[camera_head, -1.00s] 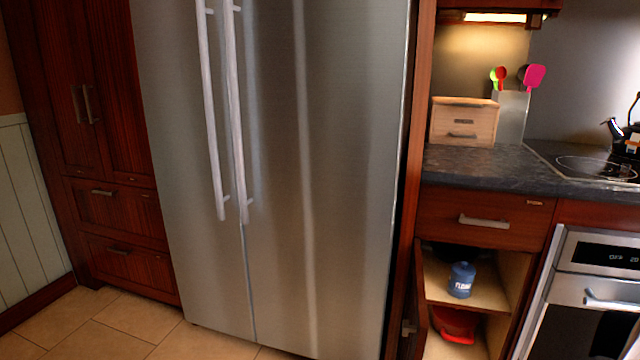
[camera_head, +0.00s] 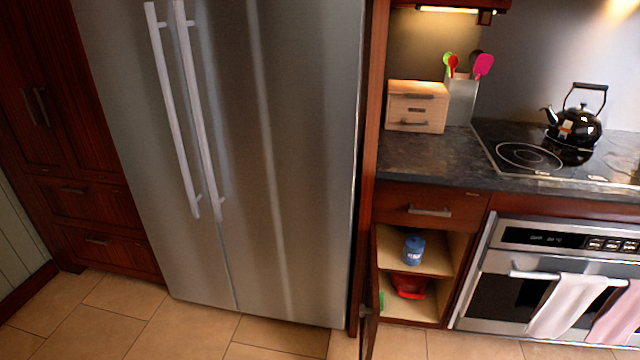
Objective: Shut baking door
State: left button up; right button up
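The cabinet door (camera_head: 370,315) left of the oven stands wide open, swung out toward me and seen nearly edge-on beside the fridge. The open cabinet (camera_head: 455,255) shows two light wood shelf levels. A blue flour canister (camera_head: 413,250) stands on the upper shelf. A red item (camera_head: 409,287) lies on the lower level, with a small green thing (camera_head: 381,300) near the door. Neither of my grippers is in view.
A large steel fridge (camera_head: 290,190) stands directly left of the open door. The oven (camera_head: 545,275) is at the right, its door shut, with towels (camera_head: 560,305) over its handle. A shut drawer (camera_head: 435,205) sits above the cabinet. The tiled floor (camera_head: 470,345) in front looks clear.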

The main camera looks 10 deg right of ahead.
aim_at(369, 310)
jog(key=i+j+z, duration=0.15)
jog(key=j+z, duration=0.2)
jog(key=i+j+z, duration=0.1)
jog(key=j+z, duration=0.25)
jog(key=i+j+z, duration=0.1)
jog(key=j+z, duration=0.25)
